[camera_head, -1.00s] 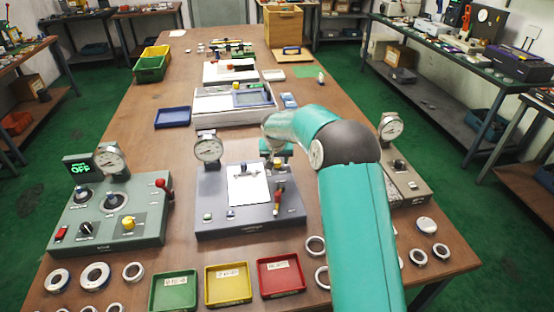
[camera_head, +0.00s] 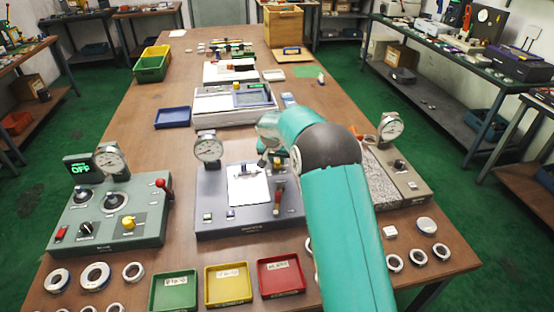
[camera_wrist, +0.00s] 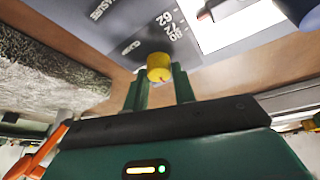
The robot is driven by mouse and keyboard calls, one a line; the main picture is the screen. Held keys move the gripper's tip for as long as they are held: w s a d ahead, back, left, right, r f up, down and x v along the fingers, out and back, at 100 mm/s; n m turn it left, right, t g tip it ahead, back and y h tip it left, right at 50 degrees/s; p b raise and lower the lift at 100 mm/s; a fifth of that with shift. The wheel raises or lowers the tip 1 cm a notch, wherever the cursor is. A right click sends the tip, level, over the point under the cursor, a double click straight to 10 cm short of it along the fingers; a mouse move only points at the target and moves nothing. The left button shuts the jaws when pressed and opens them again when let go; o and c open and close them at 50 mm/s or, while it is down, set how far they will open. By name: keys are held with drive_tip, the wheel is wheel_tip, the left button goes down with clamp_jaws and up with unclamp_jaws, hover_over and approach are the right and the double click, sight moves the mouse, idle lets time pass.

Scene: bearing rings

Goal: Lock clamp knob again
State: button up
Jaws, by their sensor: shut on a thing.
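The yellow clamp knob (camera_wrist: 158,66) stands on the grey-blue panel of the middle gauge station (camera_head: 212,190), beside printed lettering. In the wrist view my gripper (camera_wrist: 158,82) has its two green fingers on either side of the knob and is shut on it. In the head view my gripper is at the station's back right corner, largely hidden by my teal arm. A white sheet (camera_head: 246,188) lies on the panel, left of a lever with a red grip (camera_head: 278,195).
A dial gauge (camera_head: 208,148) rises at the station's back left. A speckled stone block (camera_head: 382,182) is close on the right. Green (camera_head: 174,290), yellow (camera_head: 228,284) and red (camera_head: 281,275) trays lie in front. A green control box (camera_head: 110,215) stands left.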

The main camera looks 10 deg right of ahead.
drive_tip(key=m+g+h, duration=0.1)
drive_tip(key=m, duration=0.3)
drive_tip(key=shift+w+a+m, duration=0.1)
drive_tip(key=shift+m, duration=0.2)
drive_tip(key=m+g+h, duration=0.1)
drive_tip(key=m, duration=0.2)
drive_tip(key=shift+w+m, duration=0.1)
drive_tip(key=shift+m, duration=0.2)
drive_tip(key=m+g, duration=0.1)
drive_tip(key=m, duration=0.2)
drive_tip(key=shift+f+m+g, duration=0.1)
drive_tip(key=shift+m+g, duration=0.2)
drive_tip(key=shift+w+m+g, duration=0.1)
drive_tip(key=shift+m+g, duration=0.7)
drive_tip(key=shift+m, duration=1.1)
drive_tip(key=o, duration=1)
drive_tip(key=shift+r, duration=0.2)
